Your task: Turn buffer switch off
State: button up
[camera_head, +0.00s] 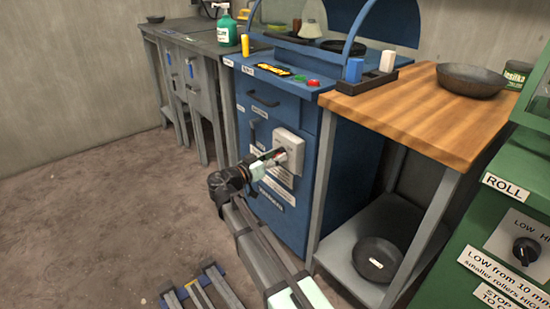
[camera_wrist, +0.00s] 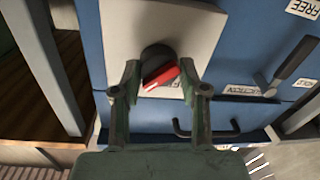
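The buffer switch is a rotary knob with a black round body and a red handle (camera_wrist: 160,74), on a pale square plate (camera_wrist: 190,25). In the head view its pale box (camera_head: 296,143) sits on the front of the blue buffer cabinet (camera_head: 297,218). My gripper (camera_head: 270,157) is right in front of the box and partly hides the knob. In the wrist view my gripper (camera_wrist: 160,76) has its fingers apart, one on each side of the knob. The red handle lies slanted between them, its right end close to the right fingertip. Whether they touch cannot be told.
A wooden-topped table (camera_head: 430,112) with a dark bowl (camera_head: 470,79) stands right of the cabinet; another bowl (camera_head: 377,257) lies on its lower shelf. A green machine (camera_head: 500,215) is at far right. Cabinet handles (camera_wrist: 295,65) are near the switch. The floor at left is clear.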

jog(key=shift+c, duration=0.6)
jog(key=shift+r+n+p, duration=0.1)
jog(key=shift+n+p, duration=0.3)
jog(key=shift+p, duration=0.05)
jog(key=n+p, duration=0.2)
jog(key=shift+r+n+p, duration=0.15)
jog(key=shift+n+p, duration=0.15)
jog(key=n+p, duration=0.5)
jog(key=shift+r+g, duration=0.1)
jog(key=shift+g, duration=0.2)
jog(key=n+p, duration=0.4)
jog(key=p, duration=0.1)
jog(key=shift+n+g, duration=0.3)
jog(key=n+p, duration=0.4)
jog(key=shift+w+p, duration=0.1)
jog(key=shift+p, duration=0.25)
jog(key=shift+f, duration=0.2)
